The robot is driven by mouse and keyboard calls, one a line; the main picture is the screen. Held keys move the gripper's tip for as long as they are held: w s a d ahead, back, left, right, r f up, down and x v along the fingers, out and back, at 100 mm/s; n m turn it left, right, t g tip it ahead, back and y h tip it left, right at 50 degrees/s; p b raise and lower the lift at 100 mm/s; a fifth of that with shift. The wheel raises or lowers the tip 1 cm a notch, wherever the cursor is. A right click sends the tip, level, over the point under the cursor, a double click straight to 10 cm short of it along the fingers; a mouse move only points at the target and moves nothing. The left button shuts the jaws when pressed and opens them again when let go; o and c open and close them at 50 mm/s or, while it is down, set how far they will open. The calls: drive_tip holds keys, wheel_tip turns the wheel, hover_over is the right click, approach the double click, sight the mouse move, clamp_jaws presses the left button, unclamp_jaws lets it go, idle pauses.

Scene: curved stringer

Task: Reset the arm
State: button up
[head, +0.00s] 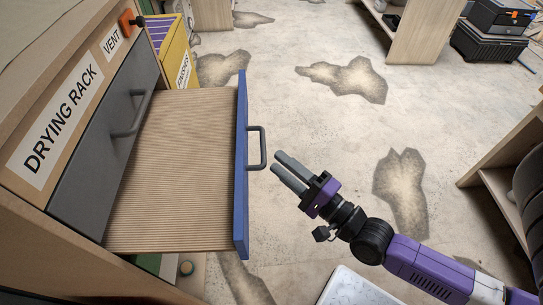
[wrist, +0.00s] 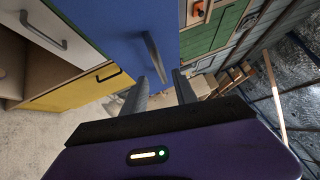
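My gripper (head: 283,168) is at the end of my purple and black arm, in the middle of the head view. Its two grey fingers stand apart with a gap between them, and nothing shows in the gap. The fingertips are a little to the right of the grey handle (head: 258,147) of a blue-fronted drawer (head: 241,185), apart from it. In the wrist view the fingers (wrist: 161,82) also stand apart, with the blue drawer front (wrist: 120,40) and its handle (wrist: 154,57) just beyond them.
The drawer is pulled out from a cabinet labelled DRYING RACK (head: 62,118), and its ribbed inside (head: 175,170) looks empty. A yellow drawer (head: 178,58) stands behind it. Wooden shelving (head: 505,180) is at the right. Stained open floor (head: 320,120) lies between. A white surface (head: 355,288) is below my arm.

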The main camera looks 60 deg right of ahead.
drive_tip(key=shift+s+a+f, duration=0.1)
drive_tip(key=shift+s, duration=0.6)
